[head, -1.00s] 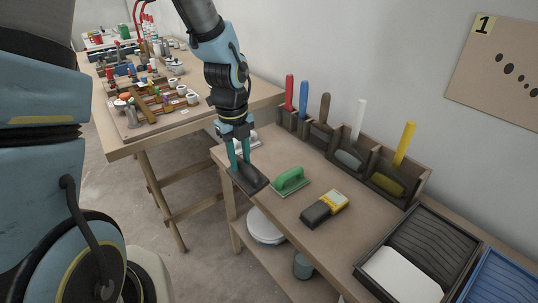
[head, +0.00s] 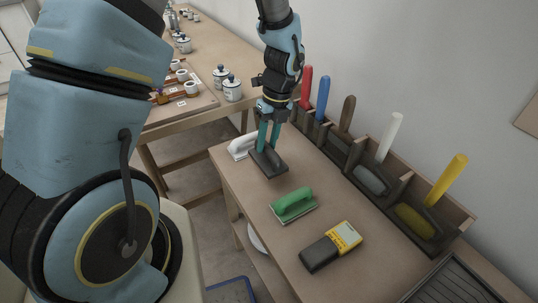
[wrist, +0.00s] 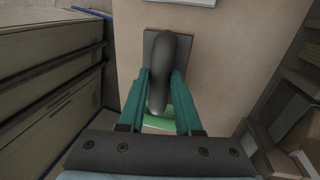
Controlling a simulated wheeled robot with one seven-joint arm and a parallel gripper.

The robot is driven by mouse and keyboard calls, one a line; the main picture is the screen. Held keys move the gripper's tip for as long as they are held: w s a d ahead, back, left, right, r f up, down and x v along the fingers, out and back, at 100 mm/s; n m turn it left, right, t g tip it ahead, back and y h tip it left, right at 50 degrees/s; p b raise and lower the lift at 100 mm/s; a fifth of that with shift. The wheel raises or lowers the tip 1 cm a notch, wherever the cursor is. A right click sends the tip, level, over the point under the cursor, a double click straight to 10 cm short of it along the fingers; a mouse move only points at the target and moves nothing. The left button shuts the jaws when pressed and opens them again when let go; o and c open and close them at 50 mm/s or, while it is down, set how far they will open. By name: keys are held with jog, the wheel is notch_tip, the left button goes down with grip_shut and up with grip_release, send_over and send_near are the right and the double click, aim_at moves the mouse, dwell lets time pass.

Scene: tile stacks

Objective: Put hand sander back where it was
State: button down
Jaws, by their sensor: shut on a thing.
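The hand sander in my grip is a dark grey block with a dark handle (wrist: 168,72); in the head view its flat base (head: 270,164) is at the table's left end. My gripper (head: 268,146) points down, its teal fingers shut on the handle, one on each side; it also shows in the wrist view (wrist: 161,84). A white-handled sander (head: 240,148) lies just left of the held one. A green sander (head: 293,204) lies nearer the camera. I cannot tell whether the held sander touches the table.
A black and yellow device (head: 332,246) lies on the wooden table (head: 241,184). Wooden bins (head: 372,180) along the wall hold brushes with red, blue, brown, white and yellow handles. A dark tray (head: 455,285) is at front right. Another table (head: 205,118) stands behind with lidded pots.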

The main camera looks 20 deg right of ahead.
aim_at(267, 155)
jog(key=shift+f+p, duration=0.35)
jog(key=shift+f, duration=2.2)
jog(key=c, duration=0.6)
grip_release()
notch_tip(267, 155, up, 12)
jog(key=d+b, duration=0.2)
jog(key=shift+w+d, duration=0.15)
jog(key=shift+w, duration=0.05)
jog(key=a+r+n+t+h, duration=0.1)
jog(key=a+r+n, duration=0.2)
jog(key=a+n, duration=1.1)
jog(key=a+r+n+t+h, duration=0.1)
jog(key=a+r+n, duration=0.2)
jog(key=a+n, duration=1.1)
jog(key=shift+s+r+n, duration=0.15)
jog(key=shift+r+n, duration=0.05)
jog(key=shift+n, duration=2.2)
